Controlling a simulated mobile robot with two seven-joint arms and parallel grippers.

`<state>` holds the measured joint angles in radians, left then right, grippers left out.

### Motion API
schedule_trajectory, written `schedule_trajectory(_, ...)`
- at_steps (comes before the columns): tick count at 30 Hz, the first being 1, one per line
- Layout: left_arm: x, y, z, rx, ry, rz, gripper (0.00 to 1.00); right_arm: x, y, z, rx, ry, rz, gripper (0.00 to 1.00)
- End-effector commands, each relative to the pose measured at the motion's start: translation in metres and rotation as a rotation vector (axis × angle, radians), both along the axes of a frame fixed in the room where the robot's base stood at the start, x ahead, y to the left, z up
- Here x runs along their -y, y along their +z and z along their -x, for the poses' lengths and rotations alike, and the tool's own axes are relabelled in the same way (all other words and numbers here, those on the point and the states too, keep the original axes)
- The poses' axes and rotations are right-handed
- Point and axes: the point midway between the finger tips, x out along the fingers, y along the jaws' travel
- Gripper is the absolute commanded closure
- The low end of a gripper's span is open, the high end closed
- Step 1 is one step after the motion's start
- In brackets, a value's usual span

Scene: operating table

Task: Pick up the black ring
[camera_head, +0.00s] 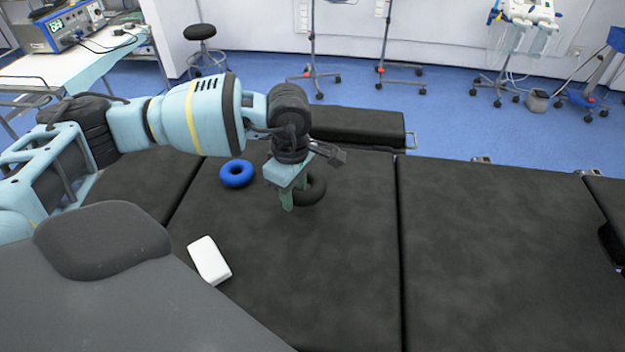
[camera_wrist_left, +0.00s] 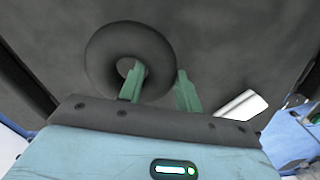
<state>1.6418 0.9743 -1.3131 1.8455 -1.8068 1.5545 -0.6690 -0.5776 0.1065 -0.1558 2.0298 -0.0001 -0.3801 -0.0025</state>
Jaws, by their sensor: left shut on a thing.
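The black ring (camera_head: 315,190) is at the far side of the black operating table, partly hidden behind my left gripper (camera_head: 291,198). In the left wrist view the ring (camera_wrist_left: 103,48) shows almost whole, with one green finger in its hole and the other outside its rim. My left gripper (camera_wrist_left: 160,72) is shut on the ring's wall between these fingers. I cannot tell whether the ring is clear of the table surface. My right gripper is in neither view.
A blue ring (camera_head: 237,181) lies left of the black ring. A white block (camera_head: 209,261) lies nearer on the table (camera_head: 330,270), and it also shows in the left wrist view (camera_wrist_left: 243,104). The table's right part (camera_head: 500,250) is clear.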

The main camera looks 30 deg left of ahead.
Motion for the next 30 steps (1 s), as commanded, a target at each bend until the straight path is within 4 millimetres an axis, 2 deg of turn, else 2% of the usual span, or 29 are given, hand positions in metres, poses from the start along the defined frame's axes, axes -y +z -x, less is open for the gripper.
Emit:
schedule_trajectory(1, -0.003, 0.0, 0.012, -0.001, -0.002, -0.001, 0.92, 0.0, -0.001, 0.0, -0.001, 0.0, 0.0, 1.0)
schedule_trajectory(6, -0.01, 0.003, 0.044, -0.001, 0.0, 0.0, 0.92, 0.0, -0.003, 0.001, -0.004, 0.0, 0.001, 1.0)
schedule_trajectory(12, -0.015, 0.006, 0.07, 0.0, 0.0, 0.0, 0.92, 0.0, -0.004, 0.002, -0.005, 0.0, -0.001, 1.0)
schedule_trajectory(19, -0.017, 0.008, 0.083, 0.0, 0.0, 0.0, 0.92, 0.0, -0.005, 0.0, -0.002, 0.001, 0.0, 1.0)
schedule_trajectory(30, -0.018, 0.008, 0.083, 0.001, 0.0, 0.001, 0.92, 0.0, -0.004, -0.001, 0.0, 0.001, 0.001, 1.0)
